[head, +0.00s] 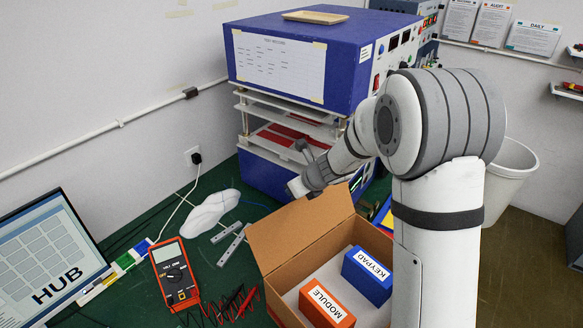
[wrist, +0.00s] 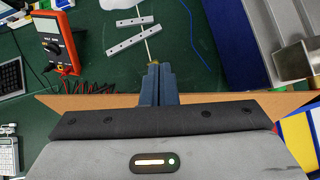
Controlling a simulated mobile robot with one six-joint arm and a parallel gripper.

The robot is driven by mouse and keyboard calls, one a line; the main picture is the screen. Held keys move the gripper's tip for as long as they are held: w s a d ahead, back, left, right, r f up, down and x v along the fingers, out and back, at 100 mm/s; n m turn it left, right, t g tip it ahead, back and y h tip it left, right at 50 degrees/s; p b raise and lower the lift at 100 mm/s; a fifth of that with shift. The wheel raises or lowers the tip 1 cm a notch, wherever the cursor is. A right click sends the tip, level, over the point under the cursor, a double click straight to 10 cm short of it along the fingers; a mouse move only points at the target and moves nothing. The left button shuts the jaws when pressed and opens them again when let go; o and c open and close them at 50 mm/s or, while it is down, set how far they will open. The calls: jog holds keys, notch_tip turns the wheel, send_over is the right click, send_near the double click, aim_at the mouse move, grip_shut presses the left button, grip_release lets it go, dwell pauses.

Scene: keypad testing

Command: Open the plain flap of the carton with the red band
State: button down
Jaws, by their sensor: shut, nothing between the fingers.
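The brown carton (head: 375,243) stands open at the lower middle of the head view. A plain brown flap (head: 292,236) stands up along its far left side. An orange box marked MODULE (head: 325,306) and a blue box marked KEYPAD (head: 368,275) sit inside. No red band shows; the carton's lower outside is out of frame or hidden. My gripper (head: 293,188) is shut and empty at the flap's top edge. In the wrist view, the shut fingers (wrist: 155,70) reach across the flap's brown edge (wrist: 85,102); I cannot tell whether they touch it.
A blue instrument rack (head: 300,60) stands behind the carton. Left of the carton lie metal bars (head: 232,240), a white bundle (head: 212,210), an orange multimeter (head: 175,272) with red and black leads, and a HUB screen (head: 50,262).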

jog(key=shift+v, duration=1.15)
notch_tip(320, 180, up, 9)
jog(key=w+a, duration=0.1)
jog(key=a, duration=0.1)
jog(key=s+d+f+n+h+b, duration=0.2)
jog(key=s+d+n, duration=0.4)
jog(key=s+n, duration=0.3)
jog(key=s+d+f+n+g+h+b, duration=0.1)
jog(key=s+d+n+h+b, duration=0.1)
jog(key=s+d+n, duration=0.4)
jog(key=s+d+f+n+g+h+b, duration=0.1)
jog(key=s+d+f+n+b, duration=0.1)
jog(key=s+d+n, duration=0.5)
jog(key=s+n+b, duration=0.1)
jog(key=s+n, duration=0.4)
jog(key=s, duration=0.5)
jog(key=shift+f+h, duration=0.4)
